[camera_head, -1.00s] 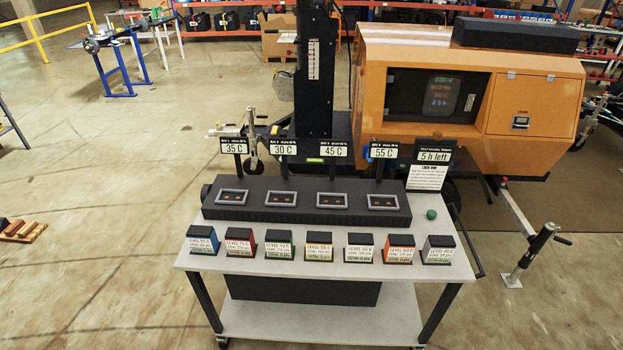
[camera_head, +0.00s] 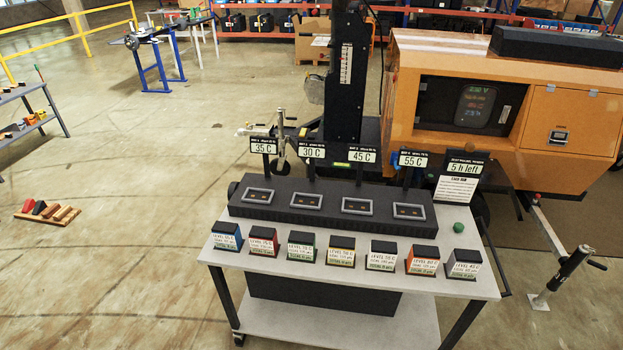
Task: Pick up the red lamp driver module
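The red lamp driver module (camera_head: 263,241) stands second from the left in a row of modules along the front edge of a white cart (camera_head: 345,274). It has a black top, red sides and a white printed label facing me. A blue module (camera_head: 227,237) is at its left and a green module (camera_head: 301,247) at its right, with gaps between. Behind the row is a black box (camera_head: 330,206) with several open sockets. Neither of my grippers shows in the head view.
Yellow (camera_head: 341,252), white (camera_head: 382,256), orange (camera_head: 421,260) and grey (camera_head: 463,264) modules continue the row. A green ball-shaped button (camera_head: 458,227) sits at the cart's right. An orange generator (camera_head: 505,100) and black mast stand behind. Floor at left is mostly clear, with a wooden rack (camera_head: 47,212).

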